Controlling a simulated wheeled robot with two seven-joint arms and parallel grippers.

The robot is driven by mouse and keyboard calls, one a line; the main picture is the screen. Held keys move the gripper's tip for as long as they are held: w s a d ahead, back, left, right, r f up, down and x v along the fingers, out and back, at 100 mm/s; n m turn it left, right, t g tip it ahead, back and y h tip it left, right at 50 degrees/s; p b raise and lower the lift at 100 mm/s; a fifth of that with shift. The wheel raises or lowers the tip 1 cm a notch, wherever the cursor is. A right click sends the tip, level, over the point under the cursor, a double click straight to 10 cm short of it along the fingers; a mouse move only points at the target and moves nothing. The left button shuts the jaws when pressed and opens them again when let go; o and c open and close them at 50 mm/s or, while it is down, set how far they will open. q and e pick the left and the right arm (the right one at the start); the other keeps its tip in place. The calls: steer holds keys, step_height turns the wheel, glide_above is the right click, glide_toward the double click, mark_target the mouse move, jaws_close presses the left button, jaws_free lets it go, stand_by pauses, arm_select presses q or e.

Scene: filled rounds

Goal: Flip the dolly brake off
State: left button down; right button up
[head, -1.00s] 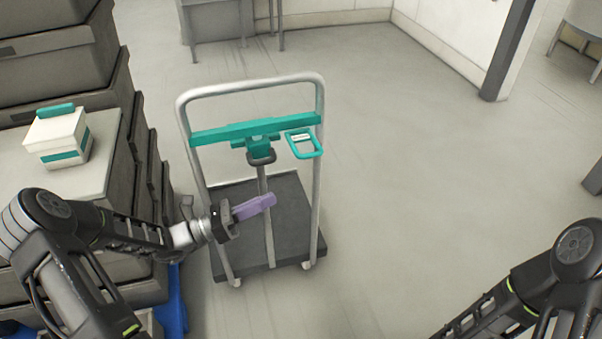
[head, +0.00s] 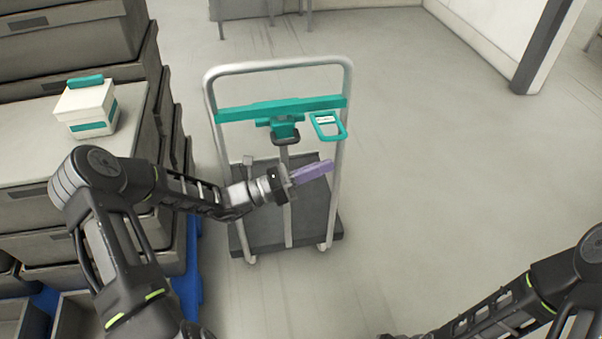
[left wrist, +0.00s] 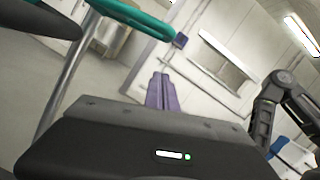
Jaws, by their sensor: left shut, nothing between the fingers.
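The dolly has a grey tube handle frame (head: 210,100) and a dark deck (head: 325,222). A teal crossbar (head: 240,113) spans the frame. At its middle a teal housing (head: 284,127) carries a dark grey loop-shaped lever (head: 286,139). A teal loop with a white label (head: 341,136) hangs at the bar's right. My left gripper (head: 325,168), with purple fingers, is shut and empty, below and right of the dark lever in the head view. The left wrist view shows the fingers (left wrist: 162,90), the teal part (left wrist: 135,15) and a dark part at upper left (left wrist: 35,18). My right gripper is out of view.
Grey stacked drawers (head: 75,45) stand at the left, with a white and teal box (head: 85,108) on a pale top (head: 35,160). Blue bases (head: 190,285) show below. Open floor (head: 430,150) lies right of the dolly. A dark post edge (head: 540,50) stands at upper right.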

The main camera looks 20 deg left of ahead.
arm_select(q)
steer(key=shift+w+a+r+p, duration=0.1)
steer(key=shift+w+r, duration=0.2)
steer(key=shift+r, duration=0.35)
steer(key=shift+w+d+r+p, duration=0.15)
steer(key=shift+w+r, duration=0.1)
steer(key=shift+r, duration=0.45)
steer(key=shift+w+a+r+p, duration=0.15)
steer(key=shift+w+r, duration=0.15)
steer(key=shift+r, duration=0.35)
